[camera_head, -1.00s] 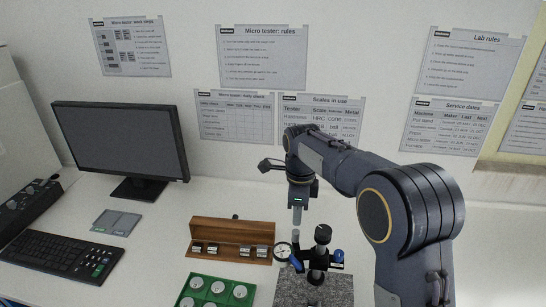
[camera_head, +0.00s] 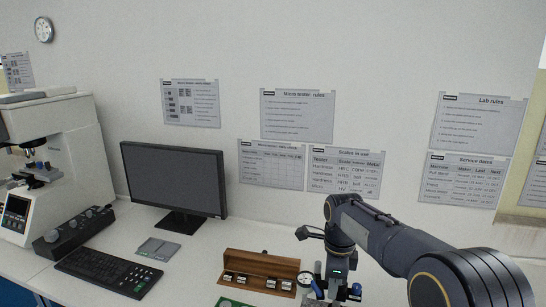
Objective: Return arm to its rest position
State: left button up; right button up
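My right arm (camera_head: 395,245) comes in from the lower right and bends down at the wrist over the bench. My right gripper (camera_head: 337,290) hangs downward at the bottom of the picture, over or in front of a small dark stand with a round dial gauge (camera_head: 306,279) and a blue knob (camera_head: 356,289). Its fingers are too small and overlapped to tell whether they are open, or whether they touch the stand. My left gripper is not in view.
A wooden rack (camera_head: 260,284) with small metal blocks stands just left of the stand. A green tray (camera_head: 232,302) is cut off below. A monitor (camera_head: 172,178), keyboard (camera_head: 108,271), grey pad (camera_head: 158,248) and white tester (camera_head: 70,150) stand further left. Posters hang on the wall.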

jog(key=s+d+r+n+t+y, duration=0.1)
jog(key=s+d+r+n+y, duration=0.15)
jog(key=s+d+n, duration=0.4)
jog(key=s+d+r+n+t+y, duration=0.1)
jog(key=s+r+n, duration=0.2)
jog(key=s, duration=0.6)
jog(key=s+f+n+t, duration=0.1)
jog(key=s+f+n, duration=0.1)
jog(key=s+n, duration=0.3)
jog(key=s+a+f+n+t, duration=0.1)
jog(key=s+n, duration=0.3)
jog(key=s, duration=0.5)
jog(key=shift+s+a+f+n+t, duration=0.15)
jog(key=shift+s+f+n+t, duration=0.2)
jog(key=shift+f+t, duration=0.5)
